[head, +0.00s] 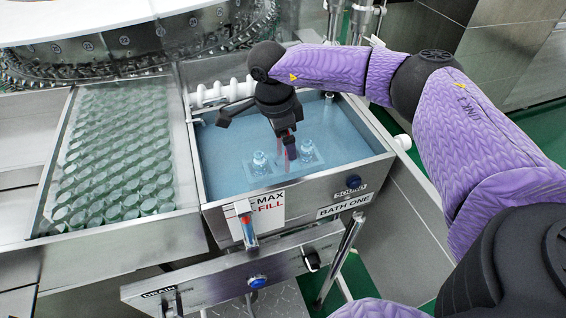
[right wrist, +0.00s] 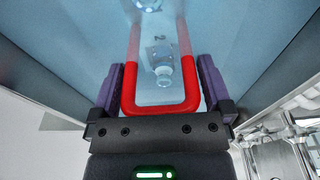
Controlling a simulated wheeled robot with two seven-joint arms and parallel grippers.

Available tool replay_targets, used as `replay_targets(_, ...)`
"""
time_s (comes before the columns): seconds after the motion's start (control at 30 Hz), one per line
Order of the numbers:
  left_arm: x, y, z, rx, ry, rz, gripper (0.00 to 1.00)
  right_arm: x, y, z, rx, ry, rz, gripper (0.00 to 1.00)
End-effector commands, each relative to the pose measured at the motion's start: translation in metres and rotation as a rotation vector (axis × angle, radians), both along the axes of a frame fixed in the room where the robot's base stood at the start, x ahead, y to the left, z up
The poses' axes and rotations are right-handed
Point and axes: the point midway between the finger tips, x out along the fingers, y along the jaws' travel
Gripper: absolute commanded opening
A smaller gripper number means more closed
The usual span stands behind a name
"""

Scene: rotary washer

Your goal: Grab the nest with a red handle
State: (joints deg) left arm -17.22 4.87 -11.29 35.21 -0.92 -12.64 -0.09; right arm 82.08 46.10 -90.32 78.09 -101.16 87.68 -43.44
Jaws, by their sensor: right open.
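The nest's red U-shaped handle (right wrist: 160,109) stands upright in the right wrist view, its lower legs running down into the blue water. In the head view a faint red part of the handle (head: 285,162) shows below my right gripper (head: 288,148). The nest (head: 258,172) sits under water in the bath with clear glass pieces (head: 305,147) on it. In the right wrist view my right gripper (right wrist: 160,84) is open, with one dark purple finger on each side of the handle and small gaps to both. My left gripper is not in view.
The steel bath (head: 221,203) has walls around the water, with a white roller-like part (head: 222,92) at its back edge. A tray of several glass vials (head: 110,150) is at left. A rotary washer ring (head: 130,55) is behind.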

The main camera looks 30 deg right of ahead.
Motion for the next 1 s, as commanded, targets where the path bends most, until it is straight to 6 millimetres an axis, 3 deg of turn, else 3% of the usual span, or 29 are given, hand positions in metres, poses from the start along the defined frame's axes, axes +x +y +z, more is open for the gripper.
replay_targets(0.13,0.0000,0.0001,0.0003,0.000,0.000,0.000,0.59,0.0001,0.0004,0.0004,0.001,0.000,0.000,1.00)
replay_targets(0.17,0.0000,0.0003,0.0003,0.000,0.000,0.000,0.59,0.0001,0.0004,0.0005,0.001,0.000,0.000,0.96)
replay_targets(0.6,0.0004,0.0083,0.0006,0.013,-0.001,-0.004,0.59,0.0002,0.0007,0.0010,0.002,0.000,0.000,0.03)
replay_targets(1.0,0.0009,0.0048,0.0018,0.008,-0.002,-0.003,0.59,0.0007,0.0007,0.0075,0.001,-0.002,0.000,0.00)
